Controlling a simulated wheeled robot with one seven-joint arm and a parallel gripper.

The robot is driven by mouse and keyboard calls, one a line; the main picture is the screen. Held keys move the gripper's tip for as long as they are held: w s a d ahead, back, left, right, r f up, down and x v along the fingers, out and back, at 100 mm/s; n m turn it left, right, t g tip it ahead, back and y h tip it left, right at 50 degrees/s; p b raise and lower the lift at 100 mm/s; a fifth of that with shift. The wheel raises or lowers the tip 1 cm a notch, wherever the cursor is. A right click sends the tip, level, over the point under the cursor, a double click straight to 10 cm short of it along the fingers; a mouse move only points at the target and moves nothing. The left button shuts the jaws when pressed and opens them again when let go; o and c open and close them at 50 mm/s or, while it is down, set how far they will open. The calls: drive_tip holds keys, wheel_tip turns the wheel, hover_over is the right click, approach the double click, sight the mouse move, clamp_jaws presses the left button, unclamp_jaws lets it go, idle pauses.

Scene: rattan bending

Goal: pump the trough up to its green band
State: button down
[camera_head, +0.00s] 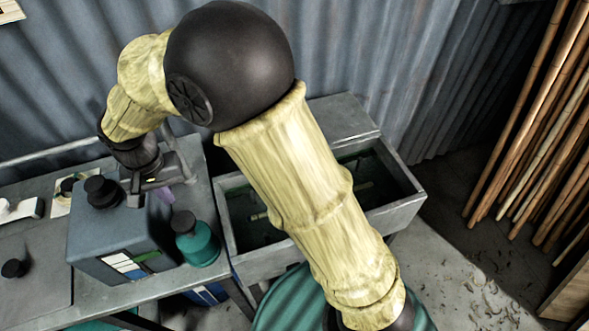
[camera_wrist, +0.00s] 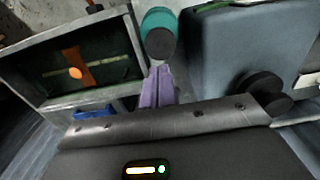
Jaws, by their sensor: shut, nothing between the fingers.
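The grey trough (camera_head: 408,212) holds dark liquid and is partly hidden behind my arm. In the wrist view the trough (camera_wrist: 60,42) shows at the left, with an orange float-like piece (camera_wrist: 76,66) and a pale rod inside. I cannot make out a green band on the trough. A teal cylinder with a dark round top (camera_head: 199,246) stands between the trough and a blue-grey box; it also shows in the wrist view (camera_wrist: 160,24). I cannot tell whether it is the pump. My gripper's purple fingers (camera_wrist: 158,78) are together and empty, close to the dark top.
The blue-grey box (camera_head: 118,235) has a black knob, a green strip and a white-and-blue panel. It stands on a grey bench (camera_head: 40,275). A corrugated wall (camera_head: 370,70) rises behind. Several rattan poles (camera_head: 535,130) lean at the right. Floor right of the trough is mostly open.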

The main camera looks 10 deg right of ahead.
wheel_tip(320, 180, up, 5)
drive_tip(key=b, duration=0.1)
hover_over(184, 221)
drive_tip(key=shift+w+a+r, duration=0.1)
drive_tip(key=shift+w+a, duration=0.05)
drive_tip(key=shift+a, duration=0.05)
wheel_tip(184, 221, down, 14)
drive_tip(key=p, duration=0.4)
idle(0.5)
wheel_tip(184, 221, down, 6)
drive_tip(key=b, duration=0.5)
drive_tip(key=shift+r, duration=0.2)
drive_tip(key=shift+d, duration=0.1)
drive_tip(key=shift+f, duration=0.15)
